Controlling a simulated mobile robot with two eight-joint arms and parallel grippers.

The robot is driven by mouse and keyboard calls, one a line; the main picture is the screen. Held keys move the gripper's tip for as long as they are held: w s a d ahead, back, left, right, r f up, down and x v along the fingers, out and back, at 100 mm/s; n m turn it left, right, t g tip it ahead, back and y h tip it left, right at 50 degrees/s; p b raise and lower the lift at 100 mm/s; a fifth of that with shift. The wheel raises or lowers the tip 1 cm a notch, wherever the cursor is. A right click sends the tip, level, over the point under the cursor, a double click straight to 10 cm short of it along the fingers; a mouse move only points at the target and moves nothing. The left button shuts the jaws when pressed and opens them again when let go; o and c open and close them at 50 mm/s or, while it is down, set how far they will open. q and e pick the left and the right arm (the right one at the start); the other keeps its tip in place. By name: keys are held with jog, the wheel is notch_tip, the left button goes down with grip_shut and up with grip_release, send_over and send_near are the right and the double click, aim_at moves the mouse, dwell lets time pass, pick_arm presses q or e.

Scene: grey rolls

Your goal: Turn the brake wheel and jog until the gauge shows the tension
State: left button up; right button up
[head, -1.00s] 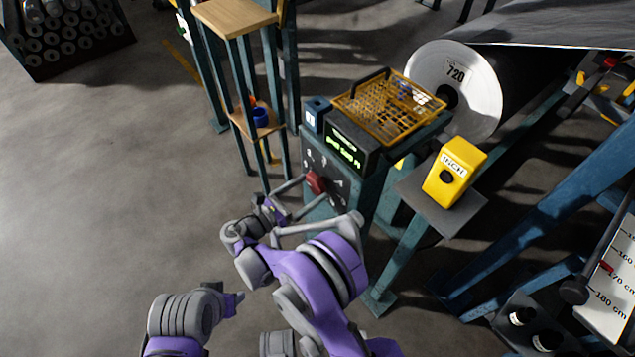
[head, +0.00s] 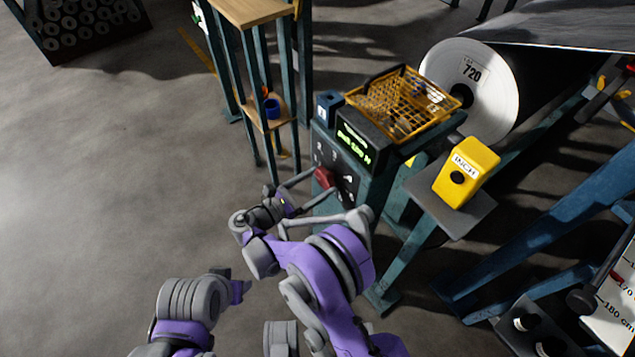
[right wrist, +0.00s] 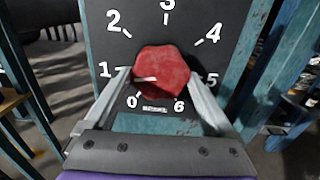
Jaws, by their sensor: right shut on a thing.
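The brake wheel is a red faceted knob (head: 324,178) on a dark panel with a dial numbered 0 to 6. In the right wrist view the knob (right wrist: 161,73) has a white mark pointing left, near the 1. My right gripper (right wrist: 162,78) is shut on the knob, one finger on each side. The gauge (head: 354,143) above it has green lit digits, too small to read. The yellow jog box (head: 466,172), labelled INCH with a black button, stands on a grey shelf to the right. My left gripper (head: 242,289) is low at centre left, away from everything; its fingers are unclear.
A yellow wire basket (head: 402,102) sits on top of the console. A large roll (head: 470,92) marked 720 is behind it. A wooden-shelved stand (head: 262,125) holds a blue cup. A centimetre scale board (head: 615,310) is at the right edge. The floor at left is clear.

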jog(key=shift+m, duration=0.4)
jog(key=o, duration=1.1)
